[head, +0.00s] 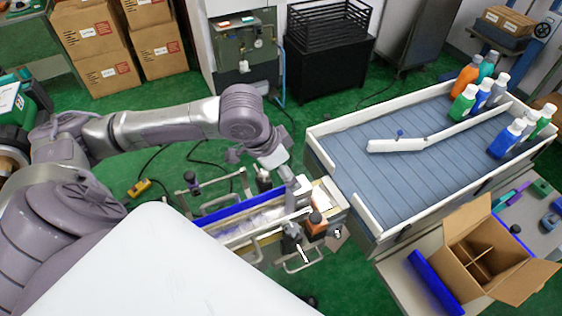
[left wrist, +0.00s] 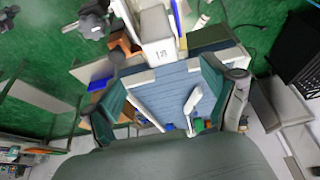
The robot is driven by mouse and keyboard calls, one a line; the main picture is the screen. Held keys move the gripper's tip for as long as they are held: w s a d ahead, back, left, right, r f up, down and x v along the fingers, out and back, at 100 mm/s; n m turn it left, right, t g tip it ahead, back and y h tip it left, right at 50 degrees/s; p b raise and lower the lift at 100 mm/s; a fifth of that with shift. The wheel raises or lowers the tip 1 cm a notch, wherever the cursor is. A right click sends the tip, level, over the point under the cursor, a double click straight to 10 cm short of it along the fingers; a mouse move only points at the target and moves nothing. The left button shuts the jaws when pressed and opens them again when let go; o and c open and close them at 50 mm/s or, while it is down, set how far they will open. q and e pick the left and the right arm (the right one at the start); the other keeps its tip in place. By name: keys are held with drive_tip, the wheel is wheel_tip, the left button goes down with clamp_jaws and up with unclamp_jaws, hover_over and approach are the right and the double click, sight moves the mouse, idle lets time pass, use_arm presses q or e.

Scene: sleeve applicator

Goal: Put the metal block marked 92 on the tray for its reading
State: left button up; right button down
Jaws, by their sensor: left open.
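My left arm reaches in from the left in the head view, and its gripper (head: 262,149) is over the sleeve machine, beside a pale block-like part (head: 273,158). In the left wrist view my left gripper (left wrist: 176,75) has its two fingers wide apart. Between and beyond them is a pale block-shaped piece (left wrist: 157,25) with a small dark marking that I cannot read surely. I cannot tell if it is a loose block or part of the machine. I cannot pick out a block marked 92 or the tray. My right gripper is not in view.
The sleeve machine (head: 236,217) has a blue rail and a copper-coloured block (head: 315,227). A conveyor (head: 372,160) with several bottles (head: 497,88) stands to the right. An open divided carton (head: 478,255) is at lower right.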

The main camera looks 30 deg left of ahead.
sight(298, 197)
use_arm(q)
drive_tip(key=p+x, duration=0.1)
drive_tip(key=x, duration=0.9)
drive_tip(key=shift+w+d+f, duration=0.15)
drive_tip(key=shift+w+f, duration=0.05)
drive_tip(key=shift+f, duration=0.25)
